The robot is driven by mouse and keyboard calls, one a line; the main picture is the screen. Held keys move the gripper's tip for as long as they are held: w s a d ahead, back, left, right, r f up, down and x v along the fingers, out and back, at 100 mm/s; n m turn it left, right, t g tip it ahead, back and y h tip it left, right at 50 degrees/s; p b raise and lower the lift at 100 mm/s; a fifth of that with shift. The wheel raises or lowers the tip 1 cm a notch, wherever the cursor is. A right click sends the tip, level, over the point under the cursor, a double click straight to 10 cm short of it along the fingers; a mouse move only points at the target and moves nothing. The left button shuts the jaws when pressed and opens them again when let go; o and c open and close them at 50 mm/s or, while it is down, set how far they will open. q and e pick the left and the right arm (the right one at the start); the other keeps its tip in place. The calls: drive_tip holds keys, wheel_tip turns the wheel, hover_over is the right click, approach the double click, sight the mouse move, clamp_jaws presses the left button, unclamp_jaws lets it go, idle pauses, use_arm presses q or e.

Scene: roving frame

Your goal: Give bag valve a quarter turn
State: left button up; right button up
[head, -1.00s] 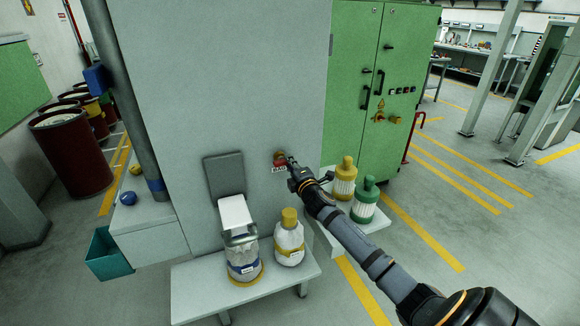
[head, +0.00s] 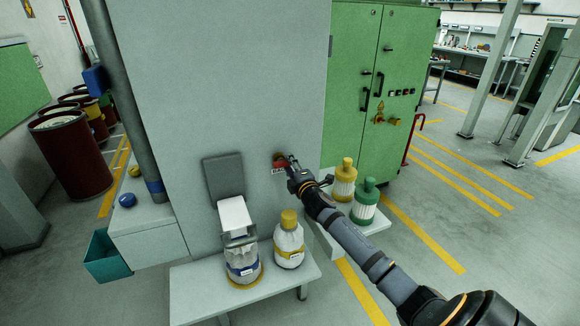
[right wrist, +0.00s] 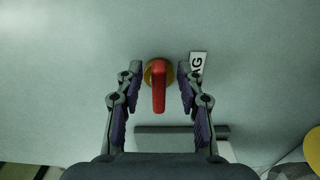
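The bag valve (head: 280,162) is a red handle on a brass base, mounted on the front of the tall grey cabinet. In the right wrist view its red handle (right wrist: 159,88) points straight down from the round base. My right gripper (head: 291,166) is at the valve, coming from the right. In the right wrist view my right gripper (right wrist: 160,85) is open, with one finger on each side of the handle and a gap on both sides. A label (right wrist: 197,66) ending in "AG" is partly hidden behind the right finger. My left gripper is not in view.
Below, a grey bench (head: 205,289) bears a blue-banded jar (head: 242,262) under a white chute and a yellow-capped bottle (head: 289,243). A side shelf (head: 376,225) holds a yellow canister (head: 345,180) and a green canister (head: 365,202). A green cabinet (head: 350,80) stands behind.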

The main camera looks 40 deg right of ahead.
drive_tip(key=v, duration=1.2)
idle(0.3)
